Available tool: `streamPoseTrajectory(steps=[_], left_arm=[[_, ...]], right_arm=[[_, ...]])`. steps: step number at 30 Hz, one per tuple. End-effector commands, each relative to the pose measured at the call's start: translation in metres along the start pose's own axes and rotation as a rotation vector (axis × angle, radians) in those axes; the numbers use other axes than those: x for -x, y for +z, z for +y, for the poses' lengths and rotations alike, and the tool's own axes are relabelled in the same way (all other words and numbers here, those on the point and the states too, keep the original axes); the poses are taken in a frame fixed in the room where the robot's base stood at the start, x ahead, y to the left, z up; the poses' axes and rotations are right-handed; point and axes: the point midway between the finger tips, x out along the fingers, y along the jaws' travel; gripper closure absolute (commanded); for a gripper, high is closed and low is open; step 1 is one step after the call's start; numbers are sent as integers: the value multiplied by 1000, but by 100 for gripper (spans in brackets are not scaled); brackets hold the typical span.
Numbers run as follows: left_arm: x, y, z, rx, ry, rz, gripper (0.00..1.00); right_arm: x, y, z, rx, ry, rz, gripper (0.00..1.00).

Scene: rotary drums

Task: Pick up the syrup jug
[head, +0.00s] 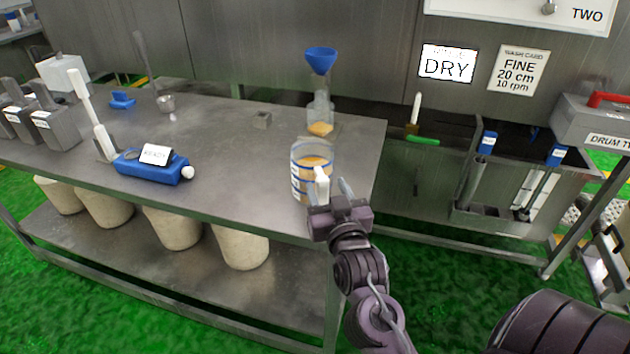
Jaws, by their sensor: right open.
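The syrup jug (301,178) is a clear jug with blue bands, a white handle and amber liquid inside. It stands upright near the right front corner of the metal table (230,135). My right gripper (330,192) is open at the jug's handle, on the near right side of the jug. The white handle appears between or just in front of the fingers; I cannot tell whether they touch it. My left gripper is not in view.
Behind the jug stands a clear bottle (320,115) with amber liquid, under a blue funnel (321,60). A blue device (150,166) with a white label lies to the left. Several pale buckets (172,226) stand on the lower shelf. The table's middle is mostly clear.

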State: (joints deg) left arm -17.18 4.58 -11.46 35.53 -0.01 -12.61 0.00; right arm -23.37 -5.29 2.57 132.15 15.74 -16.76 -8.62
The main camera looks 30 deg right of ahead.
Motion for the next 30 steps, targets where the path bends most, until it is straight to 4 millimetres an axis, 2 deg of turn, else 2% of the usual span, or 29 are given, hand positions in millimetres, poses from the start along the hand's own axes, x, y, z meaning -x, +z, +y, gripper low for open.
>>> streamPoseTrajectory(steps=[9,19,30], left_arm=[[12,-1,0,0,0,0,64],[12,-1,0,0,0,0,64],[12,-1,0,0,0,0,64]], right_arm=[[-43,-1,-4,1,-1,0,51],[-48,1,-3,0,-1,-2,52],[-48,1,-4,0,-1,-2,100]])
